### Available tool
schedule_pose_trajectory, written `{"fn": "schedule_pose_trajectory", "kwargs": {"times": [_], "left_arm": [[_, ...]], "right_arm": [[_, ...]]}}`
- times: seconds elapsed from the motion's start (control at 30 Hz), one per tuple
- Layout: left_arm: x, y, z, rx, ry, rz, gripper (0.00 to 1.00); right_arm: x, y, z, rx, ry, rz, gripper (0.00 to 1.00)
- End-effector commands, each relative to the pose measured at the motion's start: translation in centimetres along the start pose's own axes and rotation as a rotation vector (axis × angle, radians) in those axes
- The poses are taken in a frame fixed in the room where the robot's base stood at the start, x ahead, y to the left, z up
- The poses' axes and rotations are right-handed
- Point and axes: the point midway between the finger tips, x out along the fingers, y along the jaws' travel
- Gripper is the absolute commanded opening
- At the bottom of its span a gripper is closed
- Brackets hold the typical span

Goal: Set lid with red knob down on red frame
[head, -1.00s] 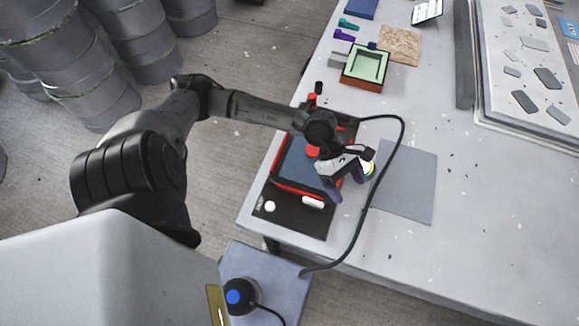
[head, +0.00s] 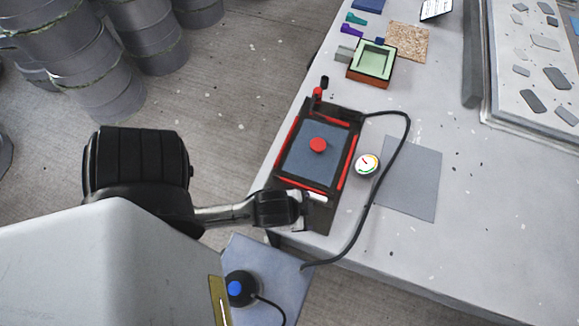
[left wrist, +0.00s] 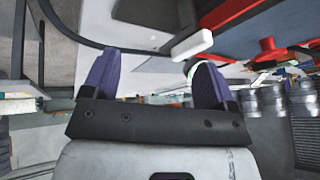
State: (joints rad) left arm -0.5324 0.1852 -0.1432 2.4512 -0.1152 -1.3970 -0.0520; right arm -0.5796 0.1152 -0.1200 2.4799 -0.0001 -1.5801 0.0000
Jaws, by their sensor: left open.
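The blue-grey lid (head: 303,168) with its red knob (head: 318,145) lies within the red frame (head: 348,167) on a dark base plate. Red frame strips show along its sides. From above I cannot tell how deep the lid sits. The red knob (left wrist: 267,45) also shows at the right in the left wrist view. My left gripper, at the near edge of the base plate in the head view, is off the lid. In the left wrist view its purple fingers (left wrist: 155,78) are apart with nothing between them. My right gripper is not in view.
A white handle (head: 317,197) is at the frame's near side. A round gauge (head: 367,163) and a black cable (head: 385,155) lie to the right, by a grey sheet (head: 412,180). A green-lined mould box (head: 372,58) stands farther back. The table's right front is clear.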

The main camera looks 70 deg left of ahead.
Motion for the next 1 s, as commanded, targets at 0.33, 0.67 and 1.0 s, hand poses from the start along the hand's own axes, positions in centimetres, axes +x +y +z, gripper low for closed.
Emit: {"fn": "schedule_pose_trajectory", "kwargs": {"times": [0.33,0.67,1.0], "left_arm": [[-1.5,3.1,3.8,-0.132,-0.194,0.149,0.79],[-1.7,3.1,3.6,-0.13,-0.193,0.147,0.79],[-5.9,2.0,1.3,-0.129,-0.192,0.147,0.79]], "right_arm": [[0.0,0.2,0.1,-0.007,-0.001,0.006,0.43],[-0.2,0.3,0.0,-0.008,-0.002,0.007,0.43],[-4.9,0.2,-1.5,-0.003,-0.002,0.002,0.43]]}}
